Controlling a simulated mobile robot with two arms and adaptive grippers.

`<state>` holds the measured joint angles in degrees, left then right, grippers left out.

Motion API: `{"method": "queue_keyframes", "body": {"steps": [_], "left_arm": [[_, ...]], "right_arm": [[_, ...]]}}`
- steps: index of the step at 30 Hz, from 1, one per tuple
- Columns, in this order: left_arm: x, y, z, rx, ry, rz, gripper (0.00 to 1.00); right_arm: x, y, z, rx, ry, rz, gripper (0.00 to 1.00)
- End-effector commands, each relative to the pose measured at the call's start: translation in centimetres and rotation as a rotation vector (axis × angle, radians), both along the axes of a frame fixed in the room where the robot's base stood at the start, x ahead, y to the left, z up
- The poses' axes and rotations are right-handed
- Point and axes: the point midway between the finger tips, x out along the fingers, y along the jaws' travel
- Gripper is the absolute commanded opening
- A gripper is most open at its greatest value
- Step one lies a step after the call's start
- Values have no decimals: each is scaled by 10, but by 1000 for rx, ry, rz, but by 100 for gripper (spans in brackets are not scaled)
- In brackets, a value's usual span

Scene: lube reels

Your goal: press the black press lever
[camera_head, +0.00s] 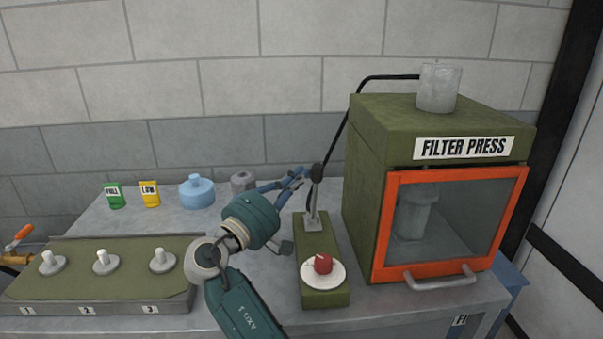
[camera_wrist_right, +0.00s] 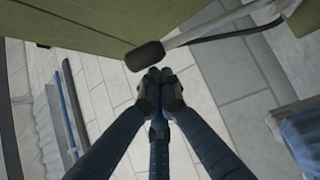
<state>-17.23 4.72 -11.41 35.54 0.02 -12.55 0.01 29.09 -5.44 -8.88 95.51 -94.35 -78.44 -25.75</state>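The black press lever (camera_head: 316,172) stands upright in the head view, a black knob on a thin grey rod at the back of a green control box (camera_head: 324,294). In the right wrist view its black knob (camera_wrist_right: 145,56) shows just beyond my fingertips, with the pale rod running to the upper right. My right gripper (camera_head: 302,172) is beside the knob, on its left in the head view. The fingers come together at the tips (camera_wrist_right: 160,78) with nothing visible between them. I cannot tell whether they touch the knob. My left gripper is not in view.
A green filter press (camera_head: 365,190) with an orange-framed door (camera_head: 386,225) stands right of the lever. A red knob (camera_head: 323,263) sits at the box's front.

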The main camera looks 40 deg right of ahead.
Motion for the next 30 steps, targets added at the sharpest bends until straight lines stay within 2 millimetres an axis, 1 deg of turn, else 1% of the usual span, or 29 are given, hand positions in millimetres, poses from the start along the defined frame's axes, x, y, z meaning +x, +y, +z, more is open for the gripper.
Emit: {"method": "queue_keyframes", "body": {"steps": [1,3,6,10,14,30], "left_arm": [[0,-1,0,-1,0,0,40],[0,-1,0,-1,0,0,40],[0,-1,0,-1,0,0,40],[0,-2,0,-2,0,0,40],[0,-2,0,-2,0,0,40],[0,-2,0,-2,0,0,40]], "right_arm": [[-2,10,-3,3,2,1,0],[-5,22,-6,3,3,3,0],[-9,37,-8,2,2,5,0],[-12,48,-10,0,2,6,0],[-13,53,-10,-1,2,7,0],[-12,52,-10,-2,2,8,0]]}}
